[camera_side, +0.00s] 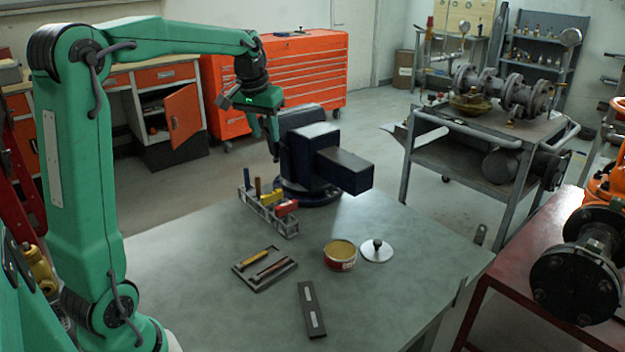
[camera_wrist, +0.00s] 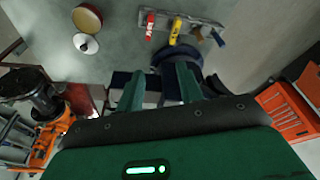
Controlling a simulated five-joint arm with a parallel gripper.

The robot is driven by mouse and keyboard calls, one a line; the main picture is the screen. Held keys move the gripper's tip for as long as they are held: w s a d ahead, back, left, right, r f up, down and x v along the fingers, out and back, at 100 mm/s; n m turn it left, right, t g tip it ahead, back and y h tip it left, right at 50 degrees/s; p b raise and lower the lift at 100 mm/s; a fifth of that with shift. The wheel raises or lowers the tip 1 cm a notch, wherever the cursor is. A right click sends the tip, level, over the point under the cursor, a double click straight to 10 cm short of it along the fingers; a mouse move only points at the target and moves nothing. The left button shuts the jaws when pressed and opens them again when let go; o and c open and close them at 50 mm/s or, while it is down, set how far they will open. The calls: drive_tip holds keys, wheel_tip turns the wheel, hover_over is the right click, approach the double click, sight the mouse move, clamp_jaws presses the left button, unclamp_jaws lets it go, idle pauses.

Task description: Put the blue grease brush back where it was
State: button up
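A blue-handled tool, which looks like the blue grease brush (camera_side: 247,179), stands upright in the left end slot of the grey rack (camera_side: 282,229) on the table. In the wrist view the blue handle (camera_wrist: 218,37) shows at the right end of the rack (camera_wrist: 206,22). The brush's lower part is hidden by the rack. My gripper (camera_side: 266,142) is above and behind the rack, beside the vise, apart from the brush. In the wrist view my gripper (camera_wrist: 160,73) has its two fingers spread with nothing between them.
Yellow (camera_side: 270,198) and red (camera_side: 286,208) handles share the rack. A dark blue vise (camera_side: 345,172) stands close behind it. In front are a tray (camera_side: 284,277) with two tools, a grease tin (camera_side: 340,256), a lid (camera_side: 377,252) and a dark bar (camera_side: 311,310). The table's left part is clear.

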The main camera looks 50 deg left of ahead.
drive_tip(key=s+d+r+m+t, duration=0.1)
drive_tip(key=s+d+m, duration=0.1)
drive_tip(key=s+d, duration=0.85)
drive_tip(key=s+d+f+m+t+h, duration=0.1)
drive_tip(key=s+d+f+m, duration=0.1)
drive_tip(key=s+d+f, duration=0.3)
drive_tip(key=s+d, duration=0.3)
drive_tip(key=s, duration=0.1)
drive_tip(key=shift+s+d+m+t, duration=0.15)
drive_tip(key=shift+d+m+t, duration=0.1)
drive_tip(key=shift+m+t, duration=0.15)
